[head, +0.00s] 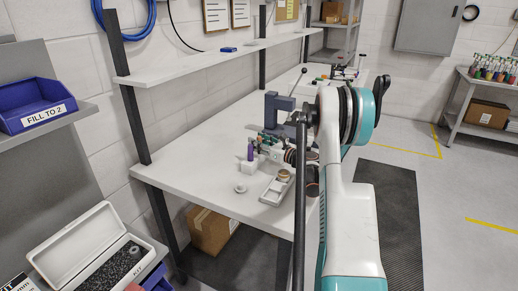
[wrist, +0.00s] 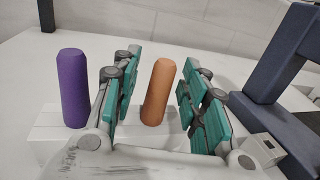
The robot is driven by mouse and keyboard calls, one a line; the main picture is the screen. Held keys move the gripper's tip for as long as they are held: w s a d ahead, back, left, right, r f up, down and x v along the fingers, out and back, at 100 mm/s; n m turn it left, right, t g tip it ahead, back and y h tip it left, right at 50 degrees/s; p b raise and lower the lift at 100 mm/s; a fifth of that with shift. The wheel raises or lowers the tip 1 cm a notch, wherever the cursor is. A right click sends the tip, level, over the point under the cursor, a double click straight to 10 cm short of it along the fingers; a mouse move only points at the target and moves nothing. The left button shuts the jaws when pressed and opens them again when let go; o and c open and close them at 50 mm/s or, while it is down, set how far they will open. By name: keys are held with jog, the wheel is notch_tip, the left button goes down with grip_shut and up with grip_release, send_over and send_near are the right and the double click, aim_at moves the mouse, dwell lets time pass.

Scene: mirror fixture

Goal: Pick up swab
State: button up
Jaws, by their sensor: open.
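No label shows which thing is the swab. My gripper (wrist: 162,75) is open, with its green-padded fingers on either side of the orange cylinder. Gaps show between the pads and the cylinder. The purple cylinder is outside the left finger. In the head view the purple cylinder (head: 250,150) shows on the white bench, left of my gripper (head: 268,140); the orange one cannot be made out there.
A dark blue-grey frame (wrist: 268,70) stands close right of my gripper. On the bench (head: 190,165) a small white tray (head: 272,193) and a round white piece (head: 240,188) lie in front. A shelf (head: 220,55) runs above the back. The bench's left part is clear.

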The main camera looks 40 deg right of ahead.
grip_shut()
jog(key=shift+r, duration=0.15)
notch_tip(320, 180, up, 20)
jog(key=p, duration=0.6)
